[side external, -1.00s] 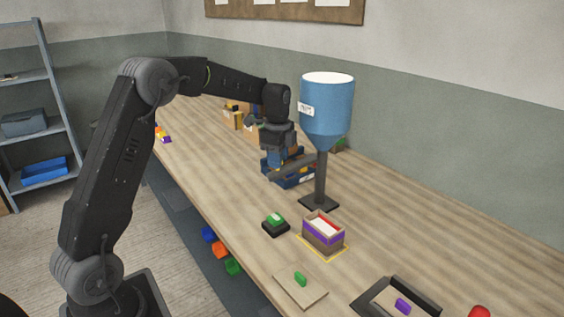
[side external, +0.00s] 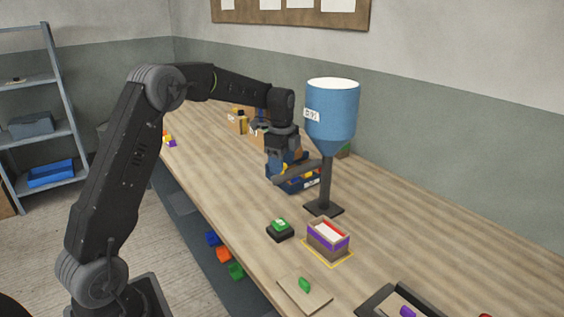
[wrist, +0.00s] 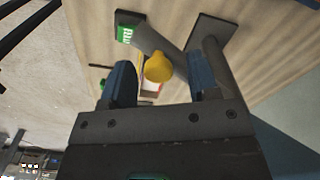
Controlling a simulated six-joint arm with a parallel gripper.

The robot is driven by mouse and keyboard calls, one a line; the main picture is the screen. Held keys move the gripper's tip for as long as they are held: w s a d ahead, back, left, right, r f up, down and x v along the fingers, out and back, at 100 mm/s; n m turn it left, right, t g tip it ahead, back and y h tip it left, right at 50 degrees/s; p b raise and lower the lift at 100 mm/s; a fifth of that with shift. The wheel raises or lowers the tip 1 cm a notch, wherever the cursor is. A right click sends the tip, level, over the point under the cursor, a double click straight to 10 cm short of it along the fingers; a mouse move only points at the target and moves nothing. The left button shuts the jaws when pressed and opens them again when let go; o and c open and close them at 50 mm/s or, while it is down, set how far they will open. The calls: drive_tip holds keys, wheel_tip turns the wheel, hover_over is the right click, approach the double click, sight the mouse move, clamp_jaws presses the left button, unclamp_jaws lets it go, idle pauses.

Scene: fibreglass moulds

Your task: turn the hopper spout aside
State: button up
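The hopper (side external: 332,118) is a blue cylinder with a cone below and a white top, on a dark post and square base. Its dark spout (side external: 298,174) reaches left from the post, low over the bench. In the wrist view the spout (wrist: 150,38) is a dark tube running diagonally, with a yellow knob (wrist: 158,67) beside it. My gripper (wrist: 163,86) is open, its two blue fingers apart with the knob showing between them. In the side view my gripper (side external: 281,163) is by the spout's left end; I cannot tell whether it touches.
A small box (side external: 328,237) with a purple band and white and red contents stands inside a yellow outline. A board with a green piece (side external: 304,287) lies in front.

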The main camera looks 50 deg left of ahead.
wheel_tip(320, 180, up, 14)
idle(0.6)
drive_tip(key=shift+f, duration=0.1)
drive_tip(key=s+d+r+n+t, duration=0.3)
drive_tip(key=s+d+n, duration=0.3)
drive_tip(key=s+d, duration=0.6)
drive_tip(key=s+d+f+n+t, duration=0.1)
drive_tip(key=s+d+f+n, duration=0.2)
drive_tip(key=s, duration=0.5)
drive_tip(key=s+d+f+n+t, duration=0.1)
drive_tip(key=s+d+f+n, duration=0.2)
drive_tip(key=s+f, duration=0.3)
drive_tip(key=shift+s+d+n+t, duration=0.35)
drive_tip(key=shift+s+n, duration=0.25)
drive_tip(key=shift+s, duration=0.45)
